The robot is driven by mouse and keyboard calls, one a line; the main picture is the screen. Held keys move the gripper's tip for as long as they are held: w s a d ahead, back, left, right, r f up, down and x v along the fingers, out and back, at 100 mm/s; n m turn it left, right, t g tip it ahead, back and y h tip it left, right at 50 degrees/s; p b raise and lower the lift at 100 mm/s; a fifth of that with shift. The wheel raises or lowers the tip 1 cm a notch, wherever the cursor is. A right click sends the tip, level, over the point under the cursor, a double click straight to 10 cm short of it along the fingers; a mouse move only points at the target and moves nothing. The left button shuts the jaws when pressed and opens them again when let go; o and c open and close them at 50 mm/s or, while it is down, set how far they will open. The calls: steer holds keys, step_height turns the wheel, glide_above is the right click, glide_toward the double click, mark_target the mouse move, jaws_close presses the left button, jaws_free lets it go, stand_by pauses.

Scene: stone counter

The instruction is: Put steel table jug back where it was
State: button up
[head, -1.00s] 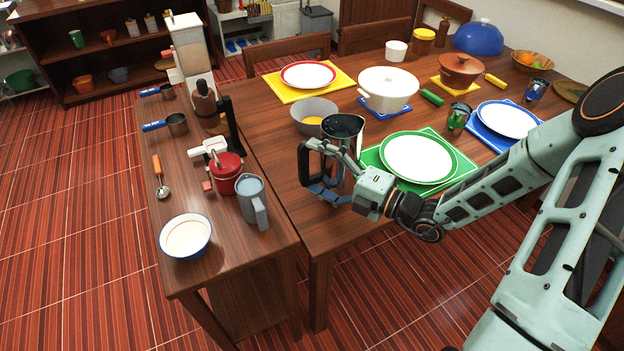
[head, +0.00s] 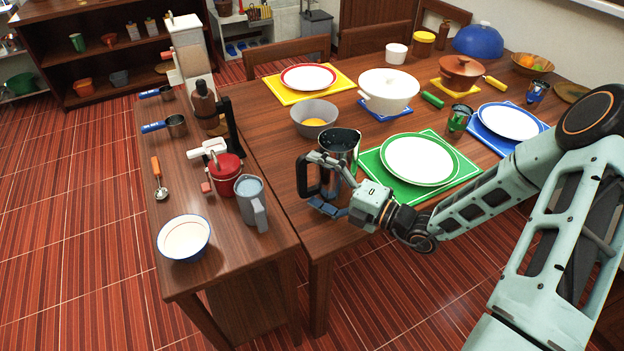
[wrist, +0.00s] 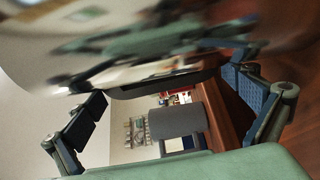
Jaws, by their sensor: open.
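The steel table jug (head: 341,143) is a shiny metal vessel with a dark handle on its left side. In the head view it is upright at the near left part of the dining table, left of the green placemat. My gripper (head: 322,184) is open, with its fingers around the jug's body and near the handle; whether they touch it I cannot tell. The fingers hide part of the jug's lower body. In the wrist view, the jug's blurred, reflective steel surface (wrist: 170,45) fills the top, and my two gripper fingers (wrist: 172,103) stand wide apart.
Behind the jug is a grey bowl (head: 313,117) with yellow contents. The green placemat (head: 458,180) with a white plate (head: 418,159) lies to the right. The side counter (head: 180,285) holds a grey-blue jug (head: 250,200), a red canister (head: 226,174) and a white bowl (head: 185,237).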

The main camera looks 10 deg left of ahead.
steer(key=p+v, duration=0.1)
steer(key=v, duration=1.1)
steer(key=shift+r, duration=0.15)
